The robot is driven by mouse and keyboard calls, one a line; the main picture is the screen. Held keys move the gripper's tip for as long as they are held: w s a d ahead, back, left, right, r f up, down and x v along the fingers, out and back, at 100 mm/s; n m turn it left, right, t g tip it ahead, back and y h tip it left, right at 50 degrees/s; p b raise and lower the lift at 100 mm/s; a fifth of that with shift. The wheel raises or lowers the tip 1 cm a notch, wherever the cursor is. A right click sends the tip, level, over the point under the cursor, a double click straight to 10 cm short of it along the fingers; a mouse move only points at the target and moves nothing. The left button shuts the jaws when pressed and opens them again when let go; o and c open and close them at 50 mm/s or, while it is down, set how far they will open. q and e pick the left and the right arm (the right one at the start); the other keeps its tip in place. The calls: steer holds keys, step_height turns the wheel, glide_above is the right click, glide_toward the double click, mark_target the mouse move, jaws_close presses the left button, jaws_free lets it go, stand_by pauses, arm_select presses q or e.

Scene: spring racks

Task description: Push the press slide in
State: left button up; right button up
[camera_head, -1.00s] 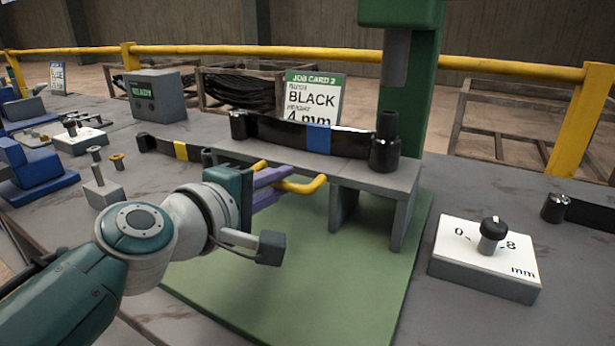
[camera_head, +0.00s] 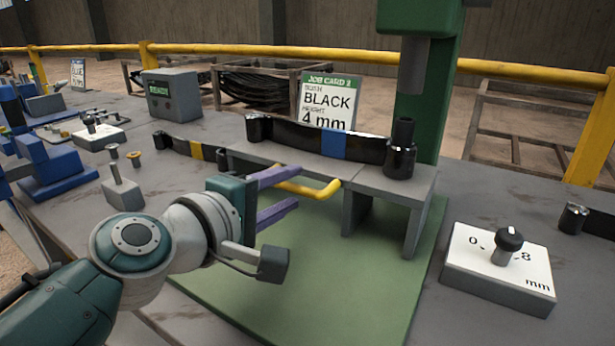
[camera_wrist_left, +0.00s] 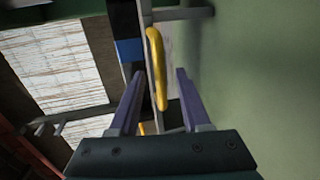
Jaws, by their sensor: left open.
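The press slide (camera_head: 390,185) is a grey bench-like plate on legs, above the green press base (camera_head: 330,285). A yellow handle (camera_head: 322,191) sticks out at its front; it shows in the wrist view (camera_wrist_left: 157,70) too. A black spring strip with a blue band (camera_head: 333,145) lies along the slide between dark end pieces. My left gripper (camera_head: 296,187) is open, its purple fingers at the handle. In the wrist view the handle appears between the fingers; contact cannot be told. My right gripper is out of view.
A white dial box (camera_head: 500,268) stands at right. A job card (camera_head: 328,100) reads black, 4 mm. A grey box reading READY (camera_head: 172,95) and blue fixtures (camera_head: 50,165) stand at left.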

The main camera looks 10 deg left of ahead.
arm_select(q)
steer(key=p+v, duration=0.1)
steer(key=v, duration=0.6)
steer(key=shift+s, duration=0.35)
steer(key=shift+a+r, duration=0.1)
steer(key=s+d+r+m+g+h+p, duration=0.1)
steer(key=s+d+r+m+g+p, duration=0.15)
steer(key=s+m+g+p, duration=0.35)
steer(key=s+a+r+m+g+y+p, duration=0.3)
steer(key=s+a+m+p, duration=0.15)
steer(key=s, duration=0.55)
steer(key=s+a+r+m+g+y+p, duration=0.2)
steer(key=s+a+r+m+y+p, duration=0.15)
steer(key=s+m, duration=0.4)
step_height(320, 180, up, 35)
steer(key=s+n+p, duration=0.1)
steer(key=n+p, duration=0.1)
steer(key=p, duration=3.4)
steer(key=shift+s+d, duration=0.2)
steer(key=shift+d, duration=0.1)
